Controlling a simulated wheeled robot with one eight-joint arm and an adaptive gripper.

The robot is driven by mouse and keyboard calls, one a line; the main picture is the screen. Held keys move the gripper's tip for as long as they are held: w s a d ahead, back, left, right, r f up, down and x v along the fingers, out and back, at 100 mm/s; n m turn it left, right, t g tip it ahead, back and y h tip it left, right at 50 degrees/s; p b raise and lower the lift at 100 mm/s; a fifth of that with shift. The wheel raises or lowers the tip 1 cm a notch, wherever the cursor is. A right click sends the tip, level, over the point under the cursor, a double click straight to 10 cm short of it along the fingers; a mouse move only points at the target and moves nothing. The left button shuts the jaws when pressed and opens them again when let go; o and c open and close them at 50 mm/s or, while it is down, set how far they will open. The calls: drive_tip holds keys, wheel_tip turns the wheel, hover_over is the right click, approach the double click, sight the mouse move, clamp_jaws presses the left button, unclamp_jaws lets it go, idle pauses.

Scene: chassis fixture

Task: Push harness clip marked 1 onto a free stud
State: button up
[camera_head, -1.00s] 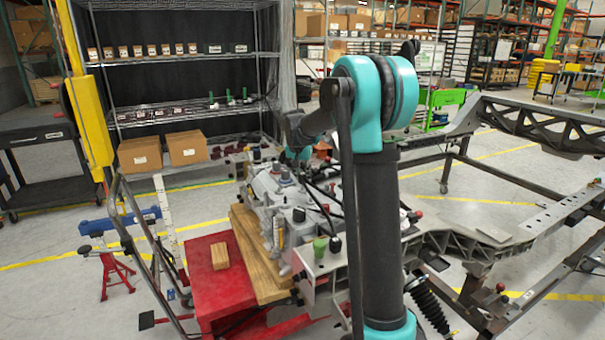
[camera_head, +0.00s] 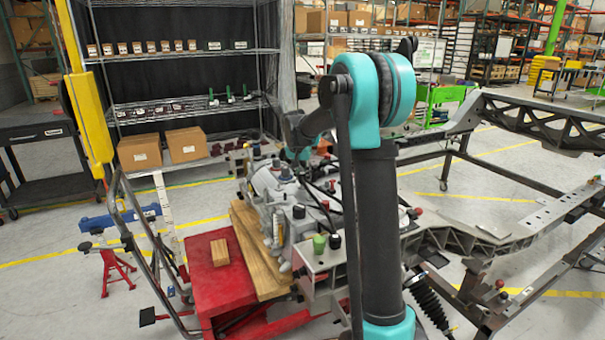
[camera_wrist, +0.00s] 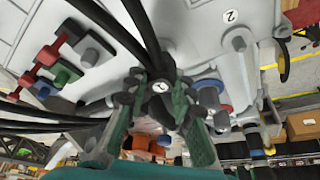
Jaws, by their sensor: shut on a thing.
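The harness clip marked 1 (camera_wrist: 161,88) is a dark clip with a white round label. It sits between the green-padded fingers of my gripper (camera_wrist: 158,95), which are shut on it. Thick black cables run from the clip to the top and left of the wrist view. The clip is in front of the grey housing (camera_wrist: 190,45), which carries several grey stud-like posts, one of them the post (camera_wrist: 238,40) at the upper right. I cannot tell whether the clip touches a stud.
A round label 2 (camera_wrist: 230,16) is on the housing. Red, green and blue fittings (camera_wrist: 50,65) stand at the left. In the head view a red table (camera_head: 205,275) with wood blocks is beside the housing, and the grey chassis frame (camera_head: 480,240) is at the right.

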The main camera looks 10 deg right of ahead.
drive_tip(key=shift+f, duration=0.35)
drive_tip(key=shift+f, duration=0.5)
idle(0.3)
drive_tip(key=o, duration=0.9)
drive_tip(key=shift+r, duration=3)
drive_tip(key=shift+s, duration=0.1)
